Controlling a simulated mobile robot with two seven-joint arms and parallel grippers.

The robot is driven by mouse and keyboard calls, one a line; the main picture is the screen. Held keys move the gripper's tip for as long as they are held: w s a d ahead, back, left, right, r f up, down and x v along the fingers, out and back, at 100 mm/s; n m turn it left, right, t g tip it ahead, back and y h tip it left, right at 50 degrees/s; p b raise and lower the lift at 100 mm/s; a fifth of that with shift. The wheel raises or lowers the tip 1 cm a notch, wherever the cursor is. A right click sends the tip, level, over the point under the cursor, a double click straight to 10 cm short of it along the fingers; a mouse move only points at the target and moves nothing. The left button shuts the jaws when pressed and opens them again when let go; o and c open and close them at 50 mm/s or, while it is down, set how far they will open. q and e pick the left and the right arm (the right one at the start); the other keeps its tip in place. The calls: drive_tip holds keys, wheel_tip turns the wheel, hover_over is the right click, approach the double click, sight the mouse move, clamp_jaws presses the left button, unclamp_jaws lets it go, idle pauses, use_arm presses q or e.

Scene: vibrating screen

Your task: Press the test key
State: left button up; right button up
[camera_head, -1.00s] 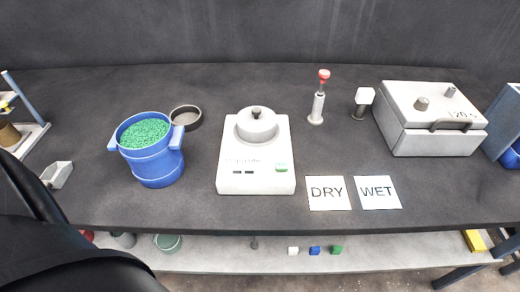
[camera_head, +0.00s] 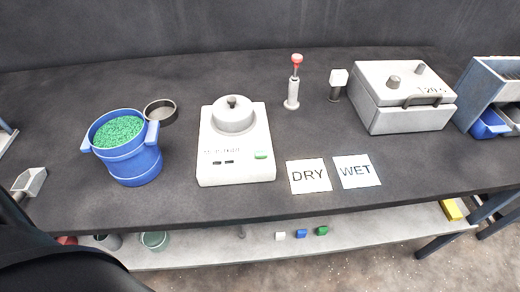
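A white machine (camera_head: 236,167) stands on the dark bench near the middle, with a round lidded pan (camera_head: 233,114) on top. Its front panel has two small dark windows and a green key (camera_head: 261,155) at the right. The print on the panel is too small to read surely. A dark part of my own body fills the lower left corner. Neither gripper shows in the head view, and nothing touches the machine.
A blue bucket (camera_head: 137,164) of green granules and a shallow round dish (camera_head: 161,111) stand left. DRY (camera_head: 309,176) and WET (camera_head: 357,171) cards lie right of the machine. Behind are a red-topped post (camera_head: 292,95) and a grey lidded box (camera_head: 407,116). A lower shelf (camera_head: 200,255) holds small cubes.

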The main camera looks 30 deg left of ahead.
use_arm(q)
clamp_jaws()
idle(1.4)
